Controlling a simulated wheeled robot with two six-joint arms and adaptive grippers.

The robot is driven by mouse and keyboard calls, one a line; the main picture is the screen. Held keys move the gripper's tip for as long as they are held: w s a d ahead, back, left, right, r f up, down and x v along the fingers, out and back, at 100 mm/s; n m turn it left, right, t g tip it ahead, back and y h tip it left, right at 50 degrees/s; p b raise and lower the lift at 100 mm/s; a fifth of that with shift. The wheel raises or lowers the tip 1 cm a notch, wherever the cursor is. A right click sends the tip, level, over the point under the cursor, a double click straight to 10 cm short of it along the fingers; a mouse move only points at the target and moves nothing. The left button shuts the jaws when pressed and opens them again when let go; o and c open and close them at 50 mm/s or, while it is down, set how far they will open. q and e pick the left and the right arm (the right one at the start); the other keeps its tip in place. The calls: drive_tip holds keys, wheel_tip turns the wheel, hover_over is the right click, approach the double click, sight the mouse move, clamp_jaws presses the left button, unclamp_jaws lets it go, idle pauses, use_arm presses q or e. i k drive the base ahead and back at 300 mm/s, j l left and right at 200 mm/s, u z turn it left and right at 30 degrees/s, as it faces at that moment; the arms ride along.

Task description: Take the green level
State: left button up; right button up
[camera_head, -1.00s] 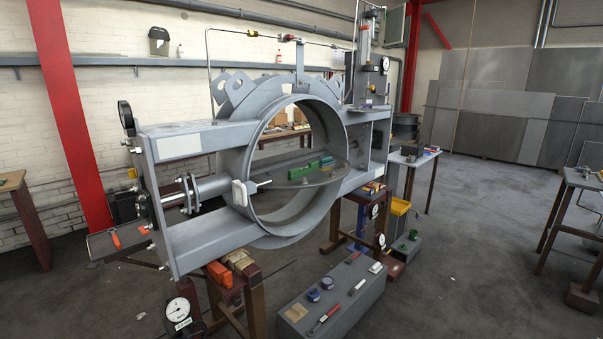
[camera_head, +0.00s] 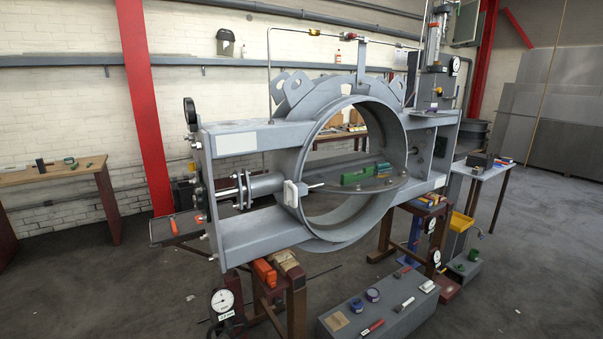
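The green level (camera_head: 357,176) lies on a thin grey round plate (camera_head: 352,192) inside the large grey ring (camera_head: 306,219) of the damper frame. A small teal item (camera_head: 383,168) sits next to its right end. The level is seen through the ring opening, and its lower edge meets the plate. Neither of my grippers shows in the head view.
The damper frame (camera_head: 240,239) rests on brown stands (camera_head: 297,290). A grey box (camera_head: 384,316) with tools stands on the floor in front. A wooden table (camera_head: 58,172) is at left, a small side table (camera_head: 484,171) at right. Floor at far right is clear.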

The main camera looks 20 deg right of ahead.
sight(367, 171)
drive_tip(key=i+l+u, duration=0.1)
drive_tip(key=l+u, duration=0.25)
drive_tip(key=l, duration=0.45)
drive_tip(key=l+u, duration=0.35)
drive_tip(key=l, duration=0.45)
drive_tip(key=l+u, duration=0.35)
drive_tip(key=l, duration=0.45)
drive_tip(key=k, duration=0.05)
